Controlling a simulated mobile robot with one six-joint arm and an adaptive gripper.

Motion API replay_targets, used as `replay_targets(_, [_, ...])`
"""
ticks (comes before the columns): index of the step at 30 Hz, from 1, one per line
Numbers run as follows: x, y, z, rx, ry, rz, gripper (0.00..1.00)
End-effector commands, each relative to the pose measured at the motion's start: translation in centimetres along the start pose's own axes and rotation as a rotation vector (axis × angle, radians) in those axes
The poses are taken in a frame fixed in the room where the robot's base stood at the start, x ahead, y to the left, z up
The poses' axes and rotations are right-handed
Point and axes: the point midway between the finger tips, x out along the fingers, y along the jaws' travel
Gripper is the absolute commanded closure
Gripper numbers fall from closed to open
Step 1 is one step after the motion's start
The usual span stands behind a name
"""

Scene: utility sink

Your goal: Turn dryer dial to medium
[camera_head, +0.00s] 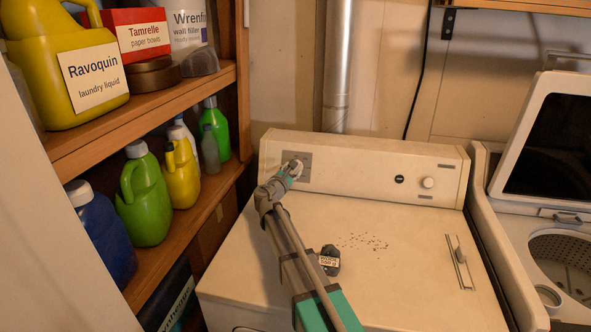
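The dryer (400,290) is a cream-white machine with a raised control panel (350,160) along its back. A grey square plate (304,157) is at the panel's left end. My gripper (295,168) reaches up to this plate, and a pale round part, possibly the dial, shows at its tip. The gripper hides most of that part, so its setting and any contact cannot be told. Whether the fingers are open or shut is too small to see. A white knob (428,182) and a black button (399,179) are on the panel's right half.
A small dark labelled object (330,260) lies on the dryer top beside my arm, near scattered dark specks (363,241). A lint-slot handle (460,255) is at right. Shelves with bottles (145,200) stand left; an open washer (550,150) stands right.

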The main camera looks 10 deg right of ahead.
Motion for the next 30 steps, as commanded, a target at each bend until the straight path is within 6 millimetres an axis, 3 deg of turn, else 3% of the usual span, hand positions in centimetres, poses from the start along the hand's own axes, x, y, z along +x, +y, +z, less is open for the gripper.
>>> replay_targets(6, [1.5,0.0,0.0,0.000,0.000,0.000,0.43])
replay_targets(17, [1.7,-0.1,0.1,0.000,0.000,0.000,0.43])
replay_targets(26, [1.7,-0.1,0.1,0.000,-0.001,-0.001,0.99])
replay_targets(30, [1.7,-0.2,0.1,0.000,-0.001,-0.002,1.00])
